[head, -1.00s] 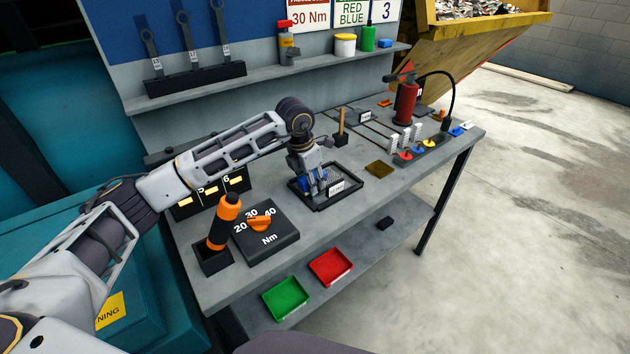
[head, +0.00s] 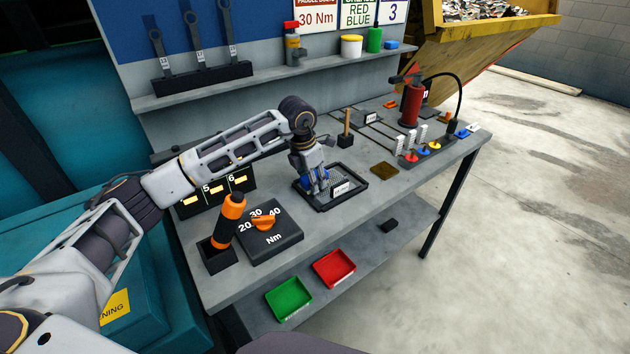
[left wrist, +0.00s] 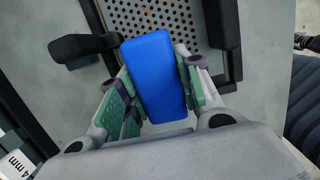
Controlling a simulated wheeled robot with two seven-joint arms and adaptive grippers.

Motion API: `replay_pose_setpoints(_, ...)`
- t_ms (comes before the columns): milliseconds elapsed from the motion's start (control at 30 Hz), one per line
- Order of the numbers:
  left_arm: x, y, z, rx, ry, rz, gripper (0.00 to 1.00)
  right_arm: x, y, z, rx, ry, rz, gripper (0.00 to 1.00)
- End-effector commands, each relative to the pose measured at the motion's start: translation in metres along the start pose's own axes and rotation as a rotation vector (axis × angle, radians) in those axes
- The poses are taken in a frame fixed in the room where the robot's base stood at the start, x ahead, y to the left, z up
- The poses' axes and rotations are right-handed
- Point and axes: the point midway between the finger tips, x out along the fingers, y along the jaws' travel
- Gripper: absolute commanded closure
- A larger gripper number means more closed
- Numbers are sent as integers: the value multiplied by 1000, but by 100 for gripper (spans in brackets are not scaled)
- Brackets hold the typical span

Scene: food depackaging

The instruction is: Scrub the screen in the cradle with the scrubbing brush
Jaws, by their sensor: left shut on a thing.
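My left gripper (head: 318,182) is shut on the blue scrubbing brush (left wrist: 155,78), with green finger pads on both sides of it. The brush is over the cradle at the middle of the bench. The cradle's dark frame (head: 326,207) holds a perforated metal screen (head: 341,175), also seen in the left wrist view (left wrist: 175,20). The brush and gripper cover part of the screen. Whether the bristles touch it is hidden. My right gripper is not in view.
A brown pad (head: 384,170) lies right of the cradle, and a wooden-handled tool (head: 346,130) stands behind it. The torque box (head: 268,235) and orange-handled driver (head: 229,220) are at front left. A red extinguisher-like bottle (head: 411,105) stands at the right. Bare bench lies in front of the cradle.

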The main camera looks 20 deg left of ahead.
Motion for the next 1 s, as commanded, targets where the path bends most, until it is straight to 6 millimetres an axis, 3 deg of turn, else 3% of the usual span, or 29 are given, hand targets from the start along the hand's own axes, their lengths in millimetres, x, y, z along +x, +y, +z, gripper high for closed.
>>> replay_pose_setpoints(133, 2, 5, 0, -7, 14, 7, 100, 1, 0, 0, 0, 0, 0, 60)
replay_pose_setpoints(700, 6, 0, 32, -1, 5, 3, 100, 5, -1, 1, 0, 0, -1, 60)
replay_pose_setpoints(1000, 7, 0, 35, -1, 3, 3, 100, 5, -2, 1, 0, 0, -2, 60)
